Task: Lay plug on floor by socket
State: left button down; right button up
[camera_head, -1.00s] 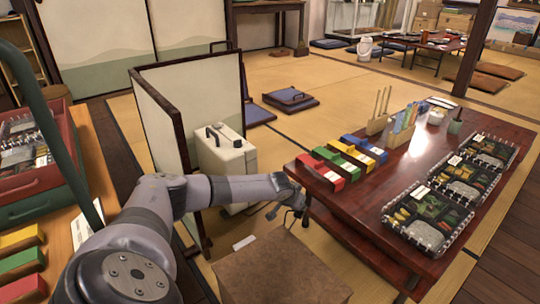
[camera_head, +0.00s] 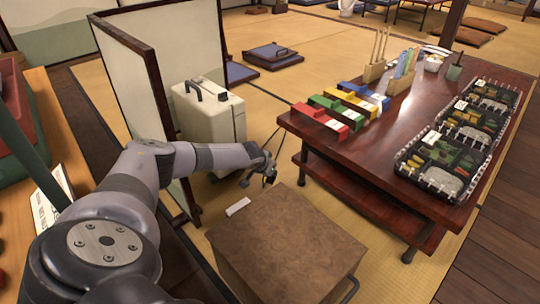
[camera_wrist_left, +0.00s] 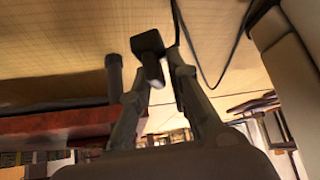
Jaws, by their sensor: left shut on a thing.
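My left gripper (camera_head: 266,170) is shut on a small black plug (camera_wrist_left: 149,47), which shows between its fingertips in the left wrist view. A thin dark cord (camera_wrist_left: 192,48) hangs in a loop beside the plug. In the head view the gripper is above the tatami, between the cream case and the low red-brown table; the plug is too small to make out clearly there. A small white strip (camera_head: 237,207) lies on the tatami just left of the brown box; it may be the socket, but I cannot tell. My right gripper is not in view.
The cream case (camera_head: 207,112) stands by a folding screen (camera_head: 135,88). A brown box (camera_head: 285,243) is in front of the gripper. The low table (camera_head: 385,150) at right holds colored boxes and lunch trays. Some bare tatami (camera_head: 262,122) lies between case and table.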

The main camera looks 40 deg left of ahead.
aim_at(269, 183)
pick_arm(q)
notch_tip(269, 183, down, 7)
jog(key=b, duration=0.4)
jog(key=shift+r, duration=0.35)
jog(key=c, duration=1.5)
grip_release()
